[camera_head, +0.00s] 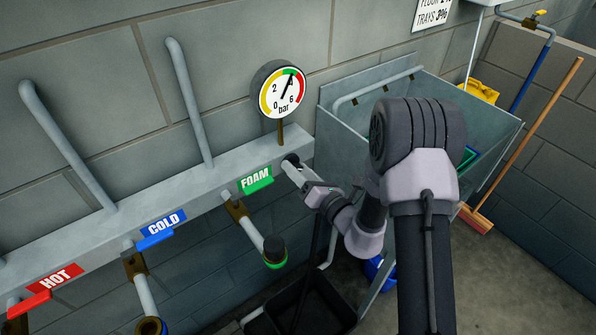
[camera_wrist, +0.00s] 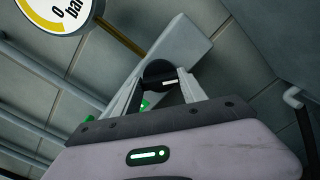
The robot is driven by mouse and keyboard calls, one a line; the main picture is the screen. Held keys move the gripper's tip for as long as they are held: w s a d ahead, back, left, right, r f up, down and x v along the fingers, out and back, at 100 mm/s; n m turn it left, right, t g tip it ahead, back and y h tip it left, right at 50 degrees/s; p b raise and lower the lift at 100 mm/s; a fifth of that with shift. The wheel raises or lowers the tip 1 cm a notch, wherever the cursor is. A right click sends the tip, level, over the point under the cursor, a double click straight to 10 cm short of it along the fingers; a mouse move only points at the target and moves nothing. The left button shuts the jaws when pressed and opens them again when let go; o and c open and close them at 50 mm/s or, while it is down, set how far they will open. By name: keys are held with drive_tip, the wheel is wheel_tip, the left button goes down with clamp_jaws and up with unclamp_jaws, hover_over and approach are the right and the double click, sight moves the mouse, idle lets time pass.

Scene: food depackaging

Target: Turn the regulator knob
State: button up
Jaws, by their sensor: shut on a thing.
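The regulator knob (camera_wrist: 160,72) is a dark round knob at the right end of the grey manifold bar (camera_head: 222,172). In the wrist view it sits between the two fingers of my gripper (camera_wrist: 163,84), which is shut on it. A pale mark shows on the knob's face. In the head view my gripper (camera_head: 291,167) reaches the bar's right end, and the knob (camera_head: 289,158) is mostly hidden by the fingers. The round pressure gauge (camera_head: 283,92) stands above the bar on a brass stem. Its needle points up and slightly right, at the green band near 4.
HOT (camera_head: 55,279), COLD (camera_head: 163,225) and FOAM (camera_head: 256,180) labels mark outlets along the bar. A metal sink (camera_head: 490,123) stands behind my arm. A black bin (camera_head: 325,298) is on the floor below. A broom (camera_head: 534,137) leans at the right.

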drive_tip(key=shift+n, duration=0.5)
idle(0.3)
drive_tip(key=o, duration=1.3)
drive_tip(key=shift+o, duration=0.2)
drive_tip(key=v, duration=1.7)
drive_tip(key=shift+s+p, duration=0.2)
drive_tip(key=shift+p, duration=0.25)
drive_tip(key=shift+d, duration=0.15)
